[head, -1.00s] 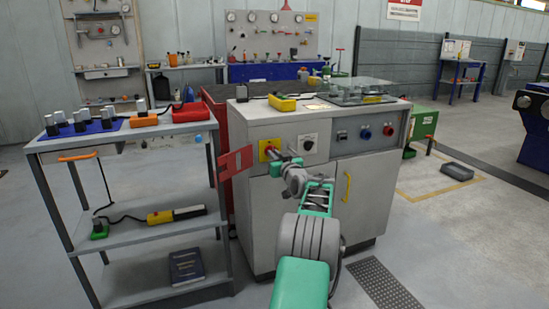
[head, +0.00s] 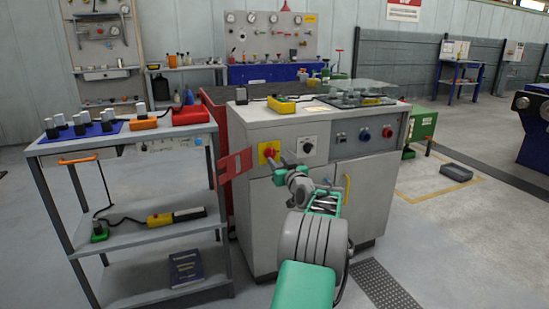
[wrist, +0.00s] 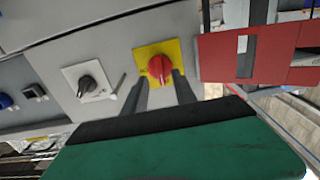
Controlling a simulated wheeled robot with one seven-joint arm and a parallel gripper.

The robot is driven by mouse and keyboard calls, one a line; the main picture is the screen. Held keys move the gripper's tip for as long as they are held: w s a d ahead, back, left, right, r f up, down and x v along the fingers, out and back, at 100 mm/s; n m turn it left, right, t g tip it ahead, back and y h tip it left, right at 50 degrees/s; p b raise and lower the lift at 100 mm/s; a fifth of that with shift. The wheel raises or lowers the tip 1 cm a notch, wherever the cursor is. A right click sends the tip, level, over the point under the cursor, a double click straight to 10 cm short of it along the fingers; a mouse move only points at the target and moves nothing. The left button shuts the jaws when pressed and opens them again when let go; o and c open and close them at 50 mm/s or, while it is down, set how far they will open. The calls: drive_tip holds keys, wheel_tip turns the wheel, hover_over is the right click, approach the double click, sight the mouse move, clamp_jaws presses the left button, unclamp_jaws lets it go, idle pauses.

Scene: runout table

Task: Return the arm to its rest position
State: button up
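My arm reaches from the bottom of the head view toward the front of a grey cabinet (head: 295,215). My gripper (head: 284,162) is in front of the cabinet's upper panel, near a red rotary knob on a yellow plate (head: 268,152). In the wrist view my gripper (wrist: 160,82) shows two dark fingers, apart, with no object held between them. The red knob (wrist: 160,67) shows beyond the fingertips; I cannot tell how small the gap to it is. A black knob on a white plate (wrist: 86,87) is beside it.
A red slotted plate (head: 236,164) juts out left of the knobs. A grey shelf cart (head: 130,238) with several items stands at the left. Open floor (head: 450,240) lies to the right. A yellow handle (head: 347,190) is on the cabinet door.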

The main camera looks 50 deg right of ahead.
drive_tip(key=v, duration=0.3)
drive_tip(key=shift+s+a, duration=0.2)
drive_tip(key=shift+s, duration=0.15)
